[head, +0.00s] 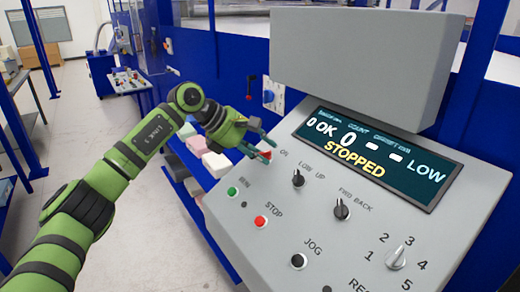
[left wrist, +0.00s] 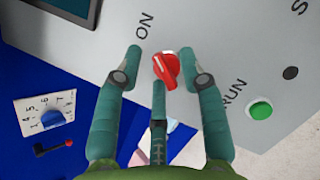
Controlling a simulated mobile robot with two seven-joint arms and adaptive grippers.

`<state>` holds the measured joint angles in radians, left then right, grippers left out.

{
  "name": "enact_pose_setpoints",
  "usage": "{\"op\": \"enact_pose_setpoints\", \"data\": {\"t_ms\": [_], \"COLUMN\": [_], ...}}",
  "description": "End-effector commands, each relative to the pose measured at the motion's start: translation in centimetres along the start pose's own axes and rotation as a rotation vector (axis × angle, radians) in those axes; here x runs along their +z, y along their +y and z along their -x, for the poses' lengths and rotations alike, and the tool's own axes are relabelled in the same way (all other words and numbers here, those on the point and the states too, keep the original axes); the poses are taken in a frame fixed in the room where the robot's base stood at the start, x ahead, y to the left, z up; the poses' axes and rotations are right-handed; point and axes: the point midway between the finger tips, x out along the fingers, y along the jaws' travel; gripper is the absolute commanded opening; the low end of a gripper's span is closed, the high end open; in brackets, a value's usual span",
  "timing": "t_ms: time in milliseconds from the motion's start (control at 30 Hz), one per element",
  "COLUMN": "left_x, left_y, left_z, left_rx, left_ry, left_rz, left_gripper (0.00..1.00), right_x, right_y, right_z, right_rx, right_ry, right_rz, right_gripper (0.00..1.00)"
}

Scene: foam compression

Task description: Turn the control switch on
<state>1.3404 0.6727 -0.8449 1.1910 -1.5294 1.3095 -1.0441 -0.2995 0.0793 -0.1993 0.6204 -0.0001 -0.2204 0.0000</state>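The control panel (head: 340,200) is a grey sloped box with a display reading STOPPED. The control switch is a red knob with a white mark, seen in the left wrist view (left wrist: 166,68) beside the label ON. My left gripper (left wrist: 165,62) has its teal fingers spread on both sides of the red knob, with a third finger below it; I cannot tell whether they touch it. In the head view my left gripper (head: 265,148) is at the panel's upper left edge and mostly hides the red knob. My right gripper is not in view.
The panel also has a green RUN button (head: 232,191), a red STOP button (head: 261,221), a black JOG button (head: 298,261) and several selector knobs. Blue posts and a blue frame stand behind the panel. Open floor (head: 75,130) lies to the left.

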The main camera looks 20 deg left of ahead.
Motion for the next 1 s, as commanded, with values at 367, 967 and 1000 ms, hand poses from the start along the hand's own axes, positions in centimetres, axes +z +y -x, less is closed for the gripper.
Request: {"op": "enact_pose_setpoints", "data": {"t_ms": [367, 967, 1000], "left_x": [-0.1, 0.1, 0.1], "left_y": [0.1, 0.0, 0.0], "left_z": [1.4, 11.6, 11.8], "left_rx": [0.003, 0.001, 0.001], "left_ry": [0.001, 0.0, 0.001], "left_rz": [0.002, 0.0, 0.0], "left_gripper": [0.41, 0.41, 0.41], "right_x": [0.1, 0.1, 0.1], "right_y": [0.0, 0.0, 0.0], "right_z": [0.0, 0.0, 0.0], "right_rx": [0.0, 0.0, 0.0], "right_ry": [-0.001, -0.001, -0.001], "right_rz": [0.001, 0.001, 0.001], "right_gripper": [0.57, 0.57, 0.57]}}
